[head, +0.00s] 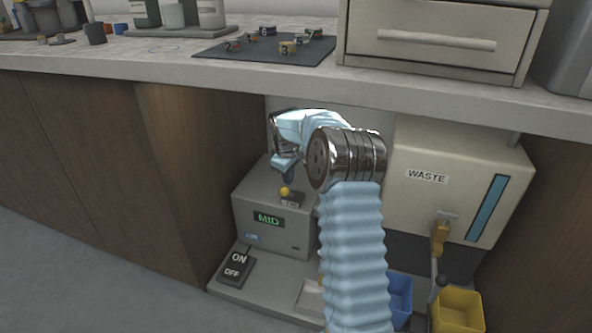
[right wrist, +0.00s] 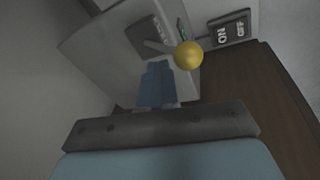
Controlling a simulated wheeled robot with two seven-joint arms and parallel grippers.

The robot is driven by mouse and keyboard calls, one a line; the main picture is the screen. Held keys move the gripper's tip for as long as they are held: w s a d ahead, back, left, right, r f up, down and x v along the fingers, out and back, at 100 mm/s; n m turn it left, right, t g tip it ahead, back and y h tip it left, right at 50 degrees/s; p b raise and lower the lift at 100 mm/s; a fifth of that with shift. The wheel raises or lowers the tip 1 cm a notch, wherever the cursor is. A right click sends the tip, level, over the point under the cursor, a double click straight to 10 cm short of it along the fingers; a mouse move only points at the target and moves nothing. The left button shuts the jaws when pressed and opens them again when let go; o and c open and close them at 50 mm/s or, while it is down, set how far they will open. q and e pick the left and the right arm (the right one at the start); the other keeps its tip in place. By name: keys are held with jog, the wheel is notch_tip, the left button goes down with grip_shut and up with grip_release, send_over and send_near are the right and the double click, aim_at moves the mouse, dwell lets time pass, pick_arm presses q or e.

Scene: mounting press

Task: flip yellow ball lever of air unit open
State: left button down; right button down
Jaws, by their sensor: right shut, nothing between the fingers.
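The grey air unit (head: 262,240) stands under the counter, with a green display reading MID. Its yellow ball lever (head: 285,191) rises from a small labelled plate on top. In the right wrist view the yellow ball (right wrist: 188,55) sits on a thin stem just beyond the fingertips, toward the right. My right gripper (head: 288,177) is just above and behind the ball in the head view. Its blue fingers (right wrist: 157,70) are shut and empty. I cannot tell whether they touch the ball or stem. My left gripper is not in view.
An ON/OFF switch (head: 236,265) lies at the unit's front left; a wooden panel (head: 195,170) bounds the left side. The counter edge (head: 200,77) runs above my arm. The WASTE box (head: 450,190) stands to the right, with a blue bin (head: 400,293) and yellow bin (head: 458,309) below.

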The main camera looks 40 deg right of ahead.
jog(key=shift+s+a+f, duration=0.1)
jog(key=shift+s+a, duration=0.1)
jog(key=shift+a, duration=0.15)
jog(key=shift+s+a+f, duration=0.15)
jog(key=shift+a+f, duration=0.05)
jog(key=shift+a+f, duration=0.15)
jog(key=shift+r+p, duration=0.6)
jog(key=shift+r, duration=0.05)
jog(key=s+a+b, duration=0.5)
jog(key=s+a, duration=0.3)
jog(key=shift+s+r, duration=0.2)
jog(key=shift+s, duration=0.1)
